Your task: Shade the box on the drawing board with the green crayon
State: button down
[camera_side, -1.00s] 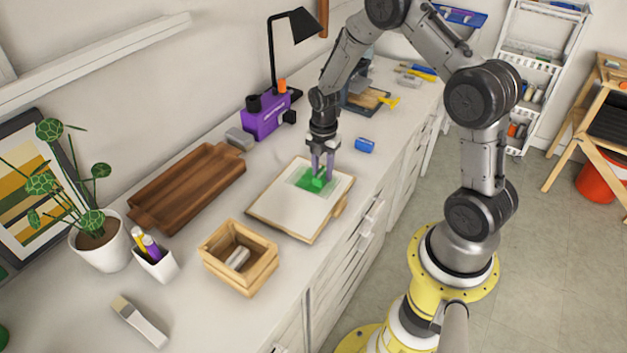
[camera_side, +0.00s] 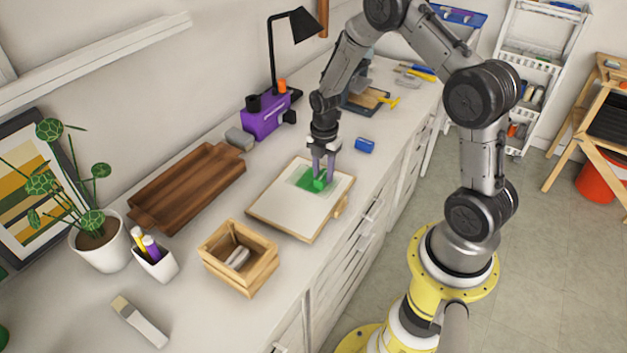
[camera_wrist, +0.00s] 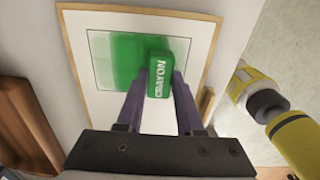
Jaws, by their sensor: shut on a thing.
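The green crayon (camera_wrist: 159,75) is a short block marked "CRAYON". My gripper (camera_side: 320,176) is shut on it, and the crayon (camera_side: 319,184) is low over the drawing board (camera_side: 297,216). I cannot tell whether it touches the paper. In the wrist view my gripper's purple fingers (camera_wrist: 160,88) hold the crayon from both sides over the box (camera_wrist: 210,65) on the board (camera_wrist: 130,16). The left and middle of the box are green, darkest near the crayon. Its right strip is pale grey. The crayon and fingers hide part of the box.
A wooden crate (camera_side: 220,268) with grey pieces inside stands left of the board. A blue block (camera_side: 365,145) lies right of my gripper. A purple box (camera_side: 264,118) and black lamp (camera_side: 293,25) stand at the back.

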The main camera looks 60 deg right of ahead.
aim_at(304, 177)
jog(key=shift+f, duration=0.3)
jog(key=shift+w, duration=0.15)
jog(key=shift+w+a+r, duration=0.1)
jog(key=shift+w+a, duration=0.05)
jog(key=shift+w, duration=2.75)
jog(key=shift+s, duration=3.05)
jog(key=shift+w+f, duration=0.15)
jog(key=shift+w, duration=1.35)
jog(key=shift+w+f, duration=0.1)
jog(key=shift+w, duration=1.35)
